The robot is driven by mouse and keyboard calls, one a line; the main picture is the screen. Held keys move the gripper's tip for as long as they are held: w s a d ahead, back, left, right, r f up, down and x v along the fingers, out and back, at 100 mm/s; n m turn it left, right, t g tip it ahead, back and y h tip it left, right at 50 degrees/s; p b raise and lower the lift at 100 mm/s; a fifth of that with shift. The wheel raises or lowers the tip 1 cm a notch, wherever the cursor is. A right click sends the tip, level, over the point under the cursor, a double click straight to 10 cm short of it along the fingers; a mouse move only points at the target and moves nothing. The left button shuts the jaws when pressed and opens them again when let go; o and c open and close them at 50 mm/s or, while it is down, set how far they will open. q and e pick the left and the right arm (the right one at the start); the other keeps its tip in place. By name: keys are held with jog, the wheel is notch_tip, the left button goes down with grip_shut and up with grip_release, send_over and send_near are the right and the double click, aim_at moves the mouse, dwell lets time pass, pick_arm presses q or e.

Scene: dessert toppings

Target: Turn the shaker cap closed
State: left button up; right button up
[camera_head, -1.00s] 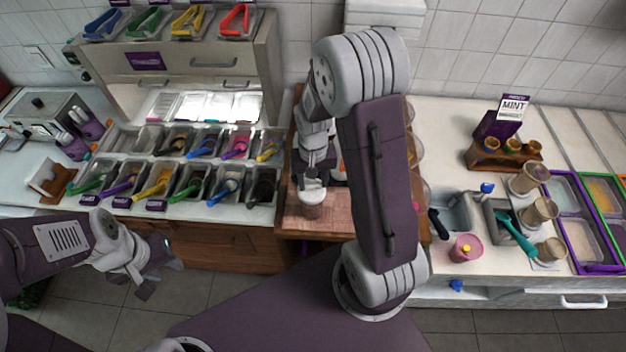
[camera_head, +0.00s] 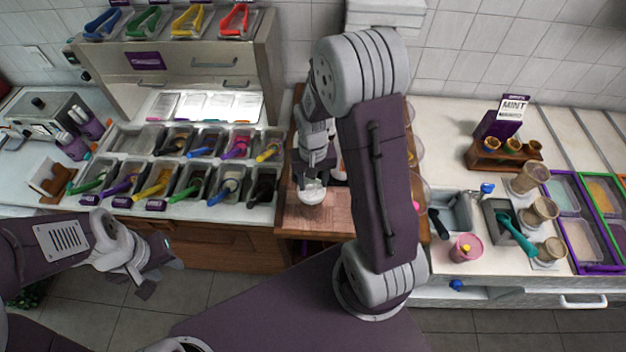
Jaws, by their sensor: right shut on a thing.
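The shaker (camera_head: 311,198) stands on the wooden board in the middle; its white cap (camera_head: 312,187) is on top. My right gripper (camera_head: 312,180) points down from above and is shut on the cap. My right arm's large links cover much of the area to the right of the shaker. My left gripper (camera_head: 158,270) hangs low at the left, in front of the counter and away from the shaker; its fingers are too unclear to tell whether they are open.
The wooden board (camera_head: 300,222) has bare room around the shaker. Topping bins with coloured scoops (camera_head: 190,178) stand to the left.

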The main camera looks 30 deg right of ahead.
aim_at(313, 184)
jog(key=o, duration=1.4)
notch_tip(313, 184, up, 9)
jog(key=shift+r+b, duration=0.1)
jog(key=shift+b, duration=0.4)
